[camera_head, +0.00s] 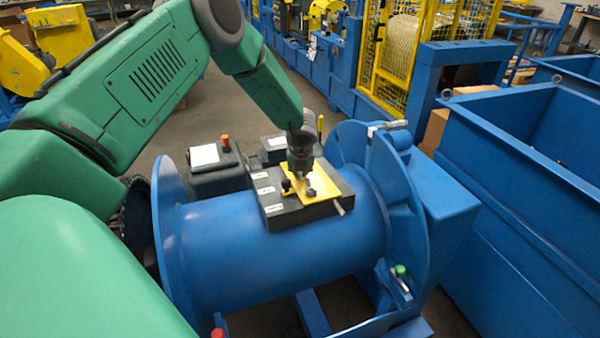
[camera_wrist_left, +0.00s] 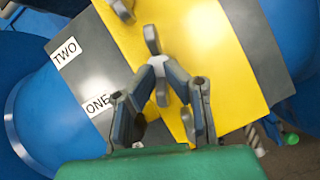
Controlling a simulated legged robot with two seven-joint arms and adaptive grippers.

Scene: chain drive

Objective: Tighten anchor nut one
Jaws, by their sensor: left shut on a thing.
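My left gripper (camera_head: 300,172) points down at a dark block on the blue drum. In the left wrist view its two fingers (camera_wrist_left: 158,66) are shut on anchor nut one (camera_wrist_left: 152,40), a grey winged nut level with the label ONE (camera_wrist_left: 97,105). Its wings stick out on both sides of the fingertips. Another grey nut (camera_wrist_left: 124,10) stands level with the label TWO (camera_wrist_left: 66,52). A further grey piece (camera_wrist_left: 187,122) shows below, partly behind a finger. A yellow plate (camera_wrist_left: 215,50) lies under the nuts. My right gripper is not in view.
The blue drum (camera_head: 235,235) has round flanges at both ends. A dark box with an orange knob (camera_head: 225,143) stands behind it. A large blue bin (camera_head: 530,170) is at the right. A green-tipped pin (camera_head: 400,271) sits at the right flange.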

